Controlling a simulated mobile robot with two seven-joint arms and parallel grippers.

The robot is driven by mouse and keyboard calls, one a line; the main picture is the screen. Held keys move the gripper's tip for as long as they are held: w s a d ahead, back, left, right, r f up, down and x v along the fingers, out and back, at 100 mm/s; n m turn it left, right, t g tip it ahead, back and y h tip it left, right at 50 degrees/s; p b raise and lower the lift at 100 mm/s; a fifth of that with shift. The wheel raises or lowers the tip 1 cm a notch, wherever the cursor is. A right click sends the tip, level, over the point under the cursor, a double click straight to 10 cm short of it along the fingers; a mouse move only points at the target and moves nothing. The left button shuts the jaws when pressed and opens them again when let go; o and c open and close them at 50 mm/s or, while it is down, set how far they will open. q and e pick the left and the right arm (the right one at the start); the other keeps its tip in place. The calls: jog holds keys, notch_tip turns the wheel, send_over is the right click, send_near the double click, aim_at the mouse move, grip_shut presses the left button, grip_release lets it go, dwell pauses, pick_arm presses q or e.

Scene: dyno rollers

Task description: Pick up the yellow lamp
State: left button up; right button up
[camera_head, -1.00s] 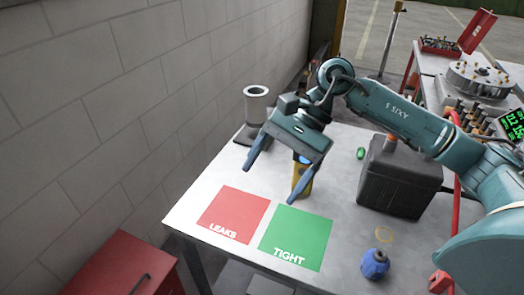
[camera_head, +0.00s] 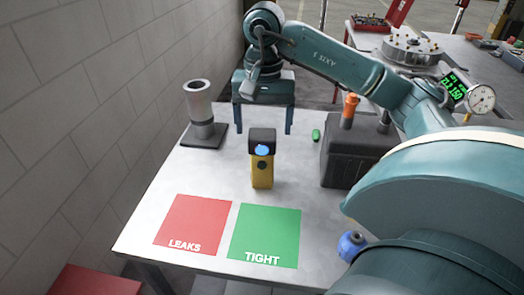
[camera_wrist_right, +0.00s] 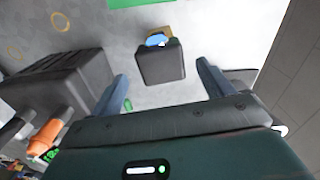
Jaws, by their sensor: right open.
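The yellow lamp (camera_head: 262,174) stands upright on the grey table (camera_head: 165,172), with a black head and a blue lens facing me. In the right wrist view the lamp's black head (camera_wrist_right: 160,66) shows ahead, in line with the gap between the fingers, with a bit of yellow behind it. My right gripper (camera_head: 263,123) is open and empty, beyond the lamp, with its two fingers pointing down. It does not appear to touch the lamp. My left gripper is not in view.
A red LEAKS square (camera_head: 193,222) and a green TIGHT square (camera_head: 265,230) lie in front of the lamp. A grey cup-shaped stand (camera_head: 201,105) is at left. A black box (camera_head: 350,155), a green piece (camera_head: 316,135) and a blue bottle (camera_head: 351,246) are at right. A wall borders the left.

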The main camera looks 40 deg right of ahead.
aim_at(262, 134)
notch_tip(262, 134, down, 5)
jog(key=shift+a+f+p, duration=0.1)
jog(key=shift+p, duration=0.2)
jog(key=c, duration=1.6)
